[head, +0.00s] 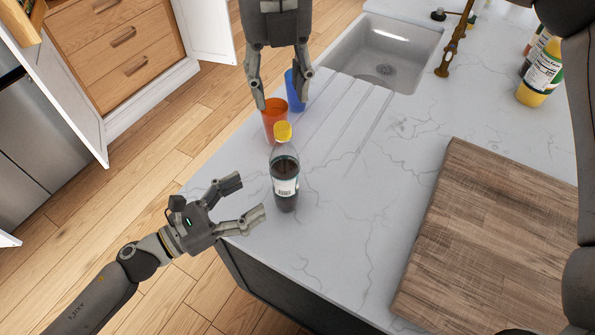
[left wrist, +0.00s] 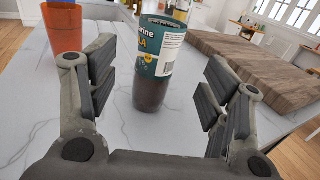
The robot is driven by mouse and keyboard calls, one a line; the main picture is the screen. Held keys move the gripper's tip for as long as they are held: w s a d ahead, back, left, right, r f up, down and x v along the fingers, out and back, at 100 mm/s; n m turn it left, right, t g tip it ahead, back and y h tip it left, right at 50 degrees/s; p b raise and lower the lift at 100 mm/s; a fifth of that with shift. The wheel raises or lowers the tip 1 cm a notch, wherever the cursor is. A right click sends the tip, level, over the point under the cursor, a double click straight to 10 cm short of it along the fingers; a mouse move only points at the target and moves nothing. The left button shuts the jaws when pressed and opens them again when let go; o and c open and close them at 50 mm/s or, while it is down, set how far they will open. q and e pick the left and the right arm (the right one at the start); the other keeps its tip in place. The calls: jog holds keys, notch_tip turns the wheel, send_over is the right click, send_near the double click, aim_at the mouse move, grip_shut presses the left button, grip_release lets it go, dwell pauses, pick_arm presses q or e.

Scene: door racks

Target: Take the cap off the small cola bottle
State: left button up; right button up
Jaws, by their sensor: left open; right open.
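The small cola bottle (head: 285,180) stands upright on the white counter with its yellow cap (head: 282,131) on top. In the left wrist view the bottle (left wrist: 157,60) stands ahead, between the open fingers in the picture, with its top cut off. My left gripper (head: 253,199) is open at the counter's edge, to the left of the bottle and apart from it. My right gripper (head: 282,90) is open, pointing down above and behind the cap, and holds nothing. The cap is not visible in the left wrist view.
An orange cup (head: 273,120) and a blue cup (head: 296,92) stand close behind the bottle, near my right fingers. A wooden board (head: 490,240) lies to the right. A sink (head: 385,52) is at the back, with bottles (head: 540,75) at the far right. The counter between bottle and board is clear.

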aim_at(275, 181)
pick_arm(q)
jog(key=x, duration=1)
jog(key=shift+d, duration=0.15)
grip_shut()
